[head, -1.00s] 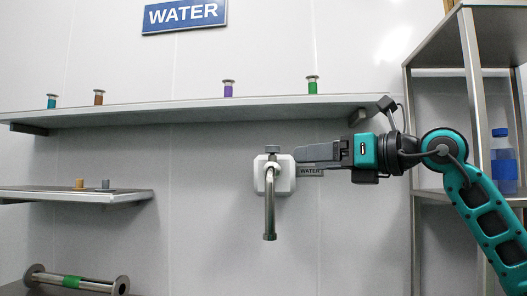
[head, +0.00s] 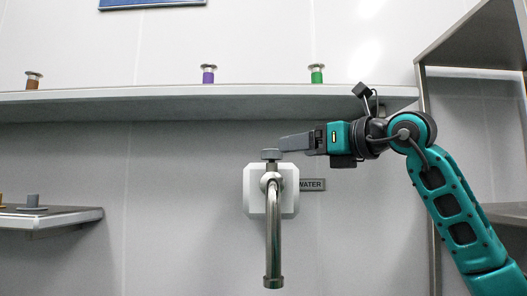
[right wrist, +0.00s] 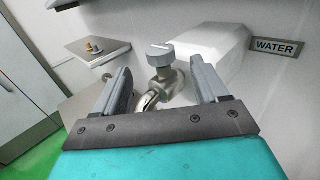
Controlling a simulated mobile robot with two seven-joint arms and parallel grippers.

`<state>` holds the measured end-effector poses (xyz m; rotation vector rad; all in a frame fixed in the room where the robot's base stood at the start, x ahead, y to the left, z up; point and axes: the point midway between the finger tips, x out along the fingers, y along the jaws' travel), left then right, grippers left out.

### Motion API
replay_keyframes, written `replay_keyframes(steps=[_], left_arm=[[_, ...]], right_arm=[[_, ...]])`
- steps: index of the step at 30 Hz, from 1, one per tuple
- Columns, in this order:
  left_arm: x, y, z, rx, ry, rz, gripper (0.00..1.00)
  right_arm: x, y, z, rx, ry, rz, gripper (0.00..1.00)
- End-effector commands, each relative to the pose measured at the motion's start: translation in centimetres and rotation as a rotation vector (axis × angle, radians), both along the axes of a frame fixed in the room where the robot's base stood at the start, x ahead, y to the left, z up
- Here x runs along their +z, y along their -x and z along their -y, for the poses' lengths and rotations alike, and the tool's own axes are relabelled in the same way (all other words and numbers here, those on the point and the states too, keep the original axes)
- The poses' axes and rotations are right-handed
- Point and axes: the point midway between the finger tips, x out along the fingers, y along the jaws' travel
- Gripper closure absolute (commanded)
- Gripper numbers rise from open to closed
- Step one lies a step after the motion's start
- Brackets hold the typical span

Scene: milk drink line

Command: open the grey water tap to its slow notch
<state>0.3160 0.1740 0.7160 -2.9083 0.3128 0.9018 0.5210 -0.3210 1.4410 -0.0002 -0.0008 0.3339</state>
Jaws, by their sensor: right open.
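The grey water tap (head: 273,215) sticks out of a white wall plate (head: 251,195), its spout hanging down. Its grey knob (head: 271,154) sits on top of the tap body. My right gripper (head: 283,143) comes in from the right, just above and beside the knob. In the right wrist view the two fingers of my right gripper (right wrist: 163,88) are apart, and the knob (right wrist: 159,55) shows between and beyond them. Nothing is between the fingers that they touch. My left gripper is not in view.
A small WATER label (head: 312,185) is on the wall right of the tap. A long shelf (head: 200,103) above carries several small coloured-band items. A lower shelf (head: 60,218) is at left, a metal rack (head: 480,50) at right. The wall left of the tap is clear.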

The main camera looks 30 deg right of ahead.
Motion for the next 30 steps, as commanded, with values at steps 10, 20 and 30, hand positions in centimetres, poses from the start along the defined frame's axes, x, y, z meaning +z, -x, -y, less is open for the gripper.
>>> replay_keyframes(steps=[10, 20, 30], left_arm=[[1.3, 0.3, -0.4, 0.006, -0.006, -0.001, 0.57], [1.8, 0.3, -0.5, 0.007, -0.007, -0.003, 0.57], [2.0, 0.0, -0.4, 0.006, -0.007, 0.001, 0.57]], right_arm=[[0.2, -6.8, -2.5, 0.004, -0.002, -0.002, 0.27], [0.1, -9.7, -3.5, 0.002, 0.000, 0.001, 0.27], [0.0, -9.8, -3.5, 0.002, 0.000, 0.000, 0.34]])
